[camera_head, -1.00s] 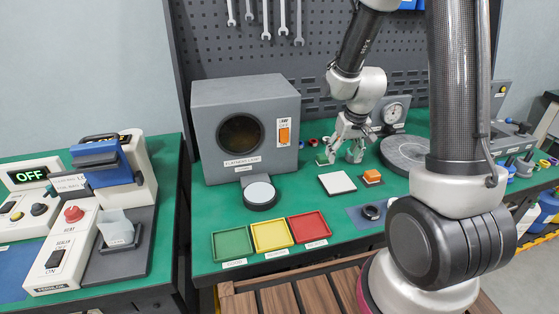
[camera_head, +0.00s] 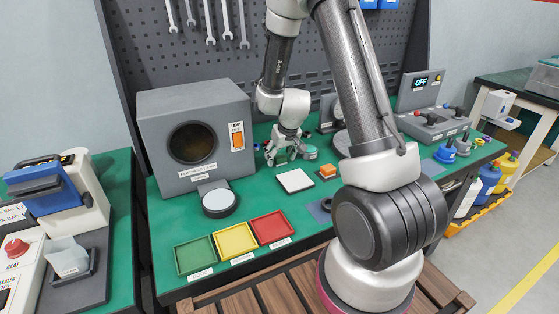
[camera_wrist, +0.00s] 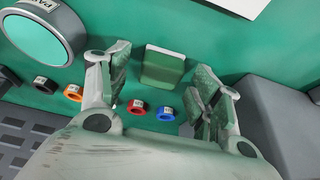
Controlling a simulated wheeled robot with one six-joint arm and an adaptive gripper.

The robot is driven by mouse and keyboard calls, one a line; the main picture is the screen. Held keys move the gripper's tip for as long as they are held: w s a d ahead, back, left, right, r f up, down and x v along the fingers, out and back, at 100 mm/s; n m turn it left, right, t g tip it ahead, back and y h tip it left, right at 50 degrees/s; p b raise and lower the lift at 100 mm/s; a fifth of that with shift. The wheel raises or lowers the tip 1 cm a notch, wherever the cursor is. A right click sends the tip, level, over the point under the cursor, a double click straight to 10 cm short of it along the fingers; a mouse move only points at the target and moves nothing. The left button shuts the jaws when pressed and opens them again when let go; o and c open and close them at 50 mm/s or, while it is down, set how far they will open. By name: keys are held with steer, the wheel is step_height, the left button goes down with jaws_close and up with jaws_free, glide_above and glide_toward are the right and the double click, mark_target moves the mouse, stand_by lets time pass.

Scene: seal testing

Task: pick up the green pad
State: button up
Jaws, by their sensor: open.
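The green pad (camera_wrist: 164,66) is a small block with a pale top edge, lying on the green bench top in the wrist view. My gripper (camera_wrist: 164,78) is open, with one finger on each side of the pad. Gaps show between the pad and both fingers, and nothing is held. In the head view my gripper (camera_head: 284,156) is low over the bench, right of the grey lamp box. The pad is hard to make out there among the fingers.
The grey lamp box (camera_head: 160,110) stands close on the left. A round teal-topped holder (camera_wrist: 35,38) and several coloured rings, including a red one (camera_wrist: 137,107) and a blue one (camera_wrist: 165,104), lie near the fingers. A white plate (camera_head: 295,181) and orange-topped block (camera_head: 328,171) are in front.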

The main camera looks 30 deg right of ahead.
mark_target(280, 157)
steer(key=c, duration=1.1)
steer(key=shift+r, duration=0.1)
step_height(280, 157, up, 10)
